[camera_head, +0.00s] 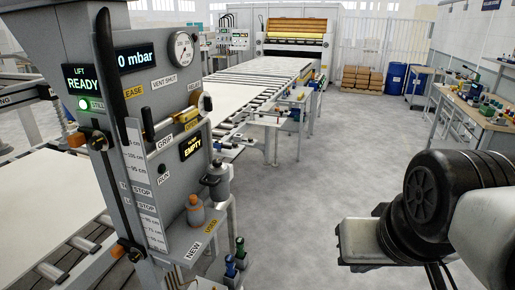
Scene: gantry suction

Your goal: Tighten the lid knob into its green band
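A dark grey canister (216,185) with a small knob-like top (216,164) stands at the right side of the grey control column (150,70). It may carry the lid knob, but I cannot tell for sure. I cannot make out a green band on it at this size. My arm fills the lower right of the view, well apart from the canister. The fingers of my gripper do not show.
A small shelf marked NEW and USED (207,240) holds an orange-capped grey bottle (195,210). A roller conveyor (260,75) runs behind. The grey floor (315,160) is clear.

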